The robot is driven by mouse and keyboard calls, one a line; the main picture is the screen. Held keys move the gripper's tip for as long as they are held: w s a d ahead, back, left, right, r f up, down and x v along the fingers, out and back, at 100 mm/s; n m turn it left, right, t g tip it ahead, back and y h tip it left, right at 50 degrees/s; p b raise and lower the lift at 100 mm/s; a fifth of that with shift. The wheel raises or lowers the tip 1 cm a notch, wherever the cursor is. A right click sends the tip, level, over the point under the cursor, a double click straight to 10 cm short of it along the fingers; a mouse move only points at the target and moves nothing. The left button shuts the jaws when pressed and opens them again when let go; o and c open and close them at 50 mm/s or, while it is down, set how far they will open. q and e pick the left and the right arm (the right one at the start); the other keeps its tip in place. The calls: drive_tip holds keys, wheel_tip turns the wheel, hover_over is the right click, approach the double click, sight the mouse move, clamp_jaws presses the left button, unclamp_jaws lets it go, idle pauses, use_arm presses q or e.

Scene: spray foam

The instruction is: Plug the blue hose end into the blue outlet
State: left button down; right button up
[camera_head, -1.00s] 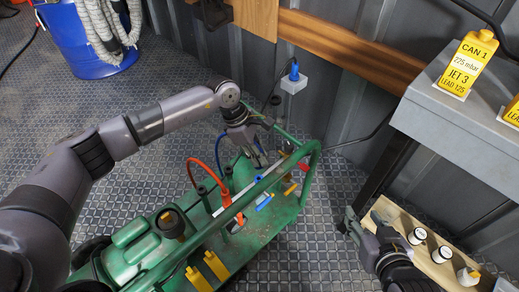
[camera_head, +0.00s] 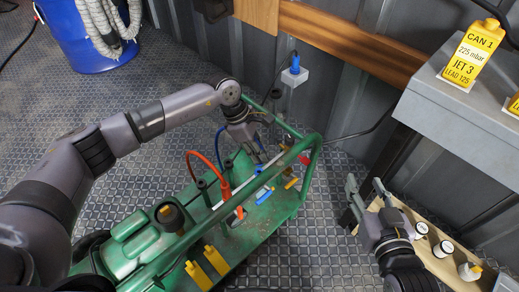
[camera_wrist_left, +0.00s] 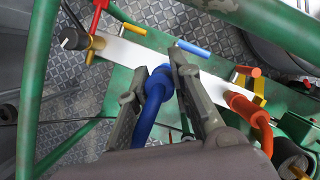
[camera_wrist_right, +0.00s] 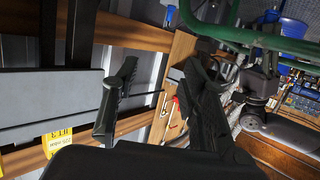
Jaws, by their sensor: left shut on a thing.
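My left gripper (camera_wrist_left: 160,95) is shut on the blue hose end (camera_wrist_left: 155,88), with a finger on each side of it. The blue hose (camera_head: 218,145) trails from it. The hose end is over the white strip (camera_wrist_left: 128,50) on the green cart, beside a blue lever (camera_wrist_left: 193,47). The blue outlet is mostly hidden by the hose end and fingers in the left wrist view, so I cannot tell whether they are joined. In the head view, my left gripper (camera_head: 262,155) is low over the strip. My right gripper (camera_head: 368,190) is open and empty near the wooden shelf.
The green cart's tube frame (camera_head: 312,160) passes close to my left gripper. A red hose (camera_head: 205,157) is attached nearby on the strip. A wooden shelf (camera_head: 440,262) with small bottles and a grey bench (camera_head: 465,130) stand at the right.

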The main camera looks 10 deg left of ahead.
use_arm(q)
drive_tip(key=shift+f, duration=0.35)
drive_tip(key=shift+f+b, duration=0.65)
drive_tip(key=shift+f, duration=0.1)
drive_tip(key=shift+f+b, duration=0.35)
drive_tip(key=shift+f, duration=0.5)
use_arm(e)
wheel_tip(320, 180, up, 11)
drive_tip(key=a+t+y, duration=0.1)
drive_tip(key=t+y, duration=0.1)
drive_tip(key=t, duration=0.4)
drive_tip(key=shift+w+a+t, duration=0.2)
drive_tip(key=shift+a+t, duration=0.15)
drive_tip(key=shift+t, duration=0.05)
use_arm(q)
drive_tip(key=shift+b, duration=0.3)
use_arm(e)
drive_tip(key=shift+s+r+t, duration=0.1)
drive_tip(key=shift+r+t, duration=0.2)
drive_tip(key=shift+r, duration=0.05)
drive_tip(key=shift+s+r+y, duration=0.25)
drive_tip(key=shift+r+y, duration=0.25)
drive_tip(key=shift+s+r+t, duration=0.1)
drive_tip(key=shift+r+t, duration=0.1)
drive_tip(key=shift+t, duration=0.2)
